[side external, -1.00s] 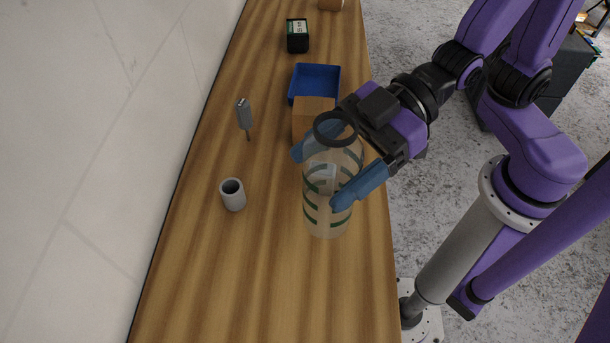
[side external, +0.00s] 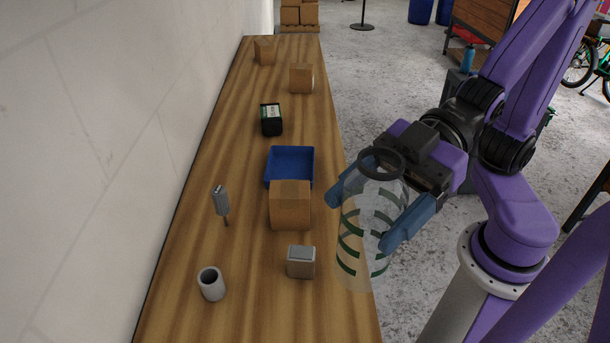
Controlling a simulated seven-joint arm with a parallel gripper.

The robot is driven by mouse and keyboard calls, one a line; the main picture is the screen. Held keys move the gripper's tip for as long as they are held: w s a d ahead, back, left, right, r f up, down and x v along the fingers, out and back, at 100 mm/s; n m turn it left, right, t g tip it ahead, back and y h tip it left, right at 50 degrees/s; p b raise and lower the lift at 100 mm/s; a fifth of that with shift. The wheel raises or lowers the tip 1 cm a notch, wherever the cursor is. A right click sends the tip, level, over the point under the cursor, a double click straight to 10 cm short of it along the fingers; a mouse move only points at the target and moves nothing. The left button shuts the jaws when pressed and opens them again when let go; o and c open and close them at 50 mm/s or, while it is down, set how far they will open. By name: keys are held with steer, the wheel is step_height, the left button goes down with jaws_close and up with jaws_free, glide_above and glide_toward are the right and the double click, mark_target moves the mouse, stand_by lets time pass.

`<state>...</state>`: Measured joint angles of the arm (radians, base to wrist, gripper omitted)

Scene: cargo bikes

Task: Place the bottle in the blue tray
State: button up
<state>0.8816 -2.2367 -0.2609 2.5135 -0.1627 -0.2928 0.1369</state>
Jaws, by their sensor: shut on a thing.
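The bottle (side external: 366,235) is clear with green stripes and a dark ring at its top. My gripper (side external: 375,222) has its blue fingers shut on the bottle's sides and holds it nearly upright, in the air by the table's right edge. The blue tray (side external: 291,165) lies on the table, farther back and to the left of the bottle. The part of the tray that shows is empty; a cardboard box in front hides its near edge.
A cardboard box (side external: 290,206) stands just in front of the tray. A black-and-green box (side external: 271,119) and more cardboard boxes (side external: 301,78) are behind the tray. A wall borders the left.

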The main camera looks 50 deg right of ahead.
steer(key=shift+w+r, duration=0.2)
steer(key=shift+r, duration=1.05)
steer(key=w+d+m+t+h, duration=0.25)
steer(key=w+m+t, duration=0.25)
steer(key=w, duration=1)
steer(key=w+d+m+t+h, duration=0.6)
steer(key=w+d+m, duration=0.1)
steer(key=w+d, duration=1.3)
step_height(320, 180, down, 18)
steer(key=shift+w+a+r, duration=0.15)
steer(key=shift+a, duration=0.1)
steer(key=o, duration=1)
